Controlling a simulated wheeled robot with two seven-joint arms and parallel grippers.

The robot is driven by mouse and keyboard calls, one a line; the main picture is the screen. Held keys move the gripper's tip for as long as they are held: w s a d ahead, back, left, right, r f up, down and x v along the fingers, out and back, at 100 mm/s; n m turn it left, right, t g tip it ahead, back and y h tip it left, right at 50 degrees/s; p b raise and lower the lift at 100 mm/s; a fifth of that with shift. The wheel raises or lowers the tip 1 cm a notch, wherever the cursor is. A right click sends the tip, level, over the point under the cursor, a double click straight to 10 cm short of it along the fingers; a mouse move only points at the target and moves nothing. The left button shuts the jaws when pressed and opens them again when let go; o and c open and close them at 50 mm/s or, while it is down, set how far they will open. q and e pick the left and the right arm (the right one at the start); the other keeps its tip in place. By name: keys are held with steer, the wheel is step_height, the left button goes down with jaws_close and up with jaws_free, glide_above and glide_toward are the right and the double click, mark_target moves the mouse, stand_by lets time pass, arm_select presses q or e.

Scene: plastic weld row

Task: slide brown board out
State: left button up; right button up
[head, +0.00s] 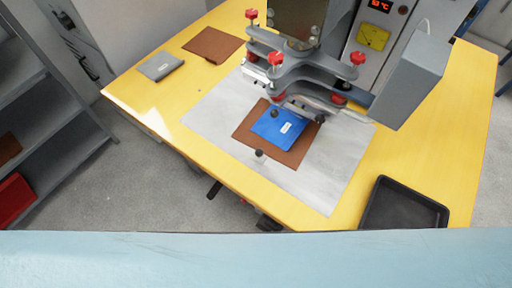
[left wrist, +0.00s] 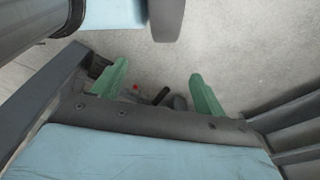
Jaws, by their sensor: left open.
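The brown board (head: 291,158) lies on the pale grey plate (head: 318,189) of the yellow table, in front of and partly under the grey press. A blue pouch (head: 268,133) with a small white label lies on the board. A dark round knob (head: 259,153) shows at the board's front edge. My left gripper shows only in the left wrist view, where its two green fingers (left wrist: 156,92) are apart with nothing between them. It points down at the grey floor, away from the board. My right gripper is in neither view.
Another brown sheet (head: 212,45) and a grey pouch (head: 161,66) lie at the table's back left. An empty black tray (head: 404,207) sits at the right. The press (head: 300,60) with red knobs overhangs the plate. Grey shelves (head: 50,120) stand at the left.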

arm_select(q)
steer(key=w+d+r+t+p, duration=0.1)
steer(key=w+d+r, duration=0.3)
steer(key=w+r, duration=0.45)
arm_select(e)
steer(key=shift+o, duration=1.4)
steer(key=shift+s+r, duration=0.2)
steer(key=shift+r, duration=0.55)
arm_select(q)
steer(key=m+t+h+p, duration=0.3)
steer(key=m+t+h, duration=0.1)
steer(key=t+h, duration=0.1)
glide_toward(257, 154)
steer(key=shift+w+d+f, duration=0.15)
steer(key=shift+w+f, duration=0.25)
steer(key=shift+f, duration=0.25)
steer(key=shift+m, duration=0.3)
steer(key=b+x, duration=0.8)
steer(key=shift+d+r, duration=0.1)
steer(key=shift+d, duration=0.05)
steer(key=shift+b+x, duration=0.55)
steer(key=shift+x, duration=0.4)
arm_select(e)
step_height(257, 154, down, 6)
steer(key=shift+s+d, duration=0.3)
arm_select(q)
steer(key=shift+w+r, duration=0.1)
steer(key=shift+c, duration=0.4)
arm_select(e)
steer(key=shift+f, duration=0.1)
